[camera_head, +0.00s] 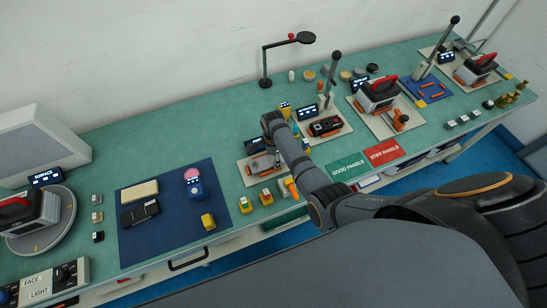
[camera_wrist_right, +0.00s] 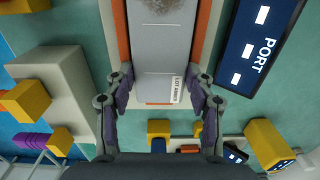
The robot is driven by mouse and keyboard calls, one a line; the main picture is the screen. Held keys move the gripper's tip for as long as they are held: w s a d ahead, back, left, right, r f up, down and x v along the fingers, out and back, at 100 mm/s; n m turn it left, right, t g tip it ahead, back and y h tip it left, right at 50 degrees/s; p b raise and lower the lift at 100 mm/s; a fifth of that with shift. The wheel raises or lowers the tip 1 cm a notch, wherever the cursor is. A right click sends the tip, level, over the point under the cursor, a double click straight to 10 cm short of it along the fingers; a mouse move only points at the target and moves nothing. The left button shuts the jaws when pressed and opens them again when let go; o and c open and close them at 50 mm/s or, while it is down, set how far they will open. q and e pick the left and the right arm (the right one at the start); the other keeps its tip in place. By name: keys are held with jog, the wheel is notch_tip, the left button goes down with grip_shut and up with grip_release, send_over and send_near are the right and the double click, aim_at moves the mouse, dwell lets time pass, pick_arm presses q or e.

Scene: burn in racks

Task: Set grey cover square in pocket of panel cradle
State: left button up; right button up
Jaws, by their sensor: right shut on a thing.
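The grey cover (camera_wrist_right: 165,50) is a flat, light grey plate with a small printed lot label near its close end. My right gripper (camera_wrist_right: 162,88) is shut on it, one finger at each long side. Orange edges of the panel cradle (camera_wrist_right: 206,30) show along both sides of the cover and past its close end. Whether the cover lies flat in the pocket or just above it I cannot tell. In the head view the grey cover (camera_head: 262,163) shows at the station left of my right wrist, and my arm partly hides the spot. My left gripper is not in view.
A PORT display (camera_wrist_right: 258,45) stands close to the right of the cradle. A pale block (camera_wrist_right: 60,80) and yellow parts stand to the left. A blue mat (camera_head: 165,230) with several parts lies left of the station; other fixtures stand to the right.

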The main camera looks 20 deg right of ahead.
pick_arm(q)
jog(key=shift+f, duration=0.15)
pick_arm(e)
jog(key=shift+s+f, duration=0.45)
jog(key=shift+f, duration=0.15)
jog(key=o, duration=1)
jog(key=shift+o, duration=1.2)
jog(key=shift+w+f, duration=0.15)
jog(key=shift+o, duration=0.5)
jog(key=shift+w+f, duration=0.1)
jog(key=shift+w, duration=0.2)
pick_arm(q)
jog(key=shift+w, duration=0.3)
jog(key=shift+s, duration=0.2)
pick_arm(e)
jog(key=shift+s+r, duration=0.1)
jog(key=shift+r, duration=0.15)
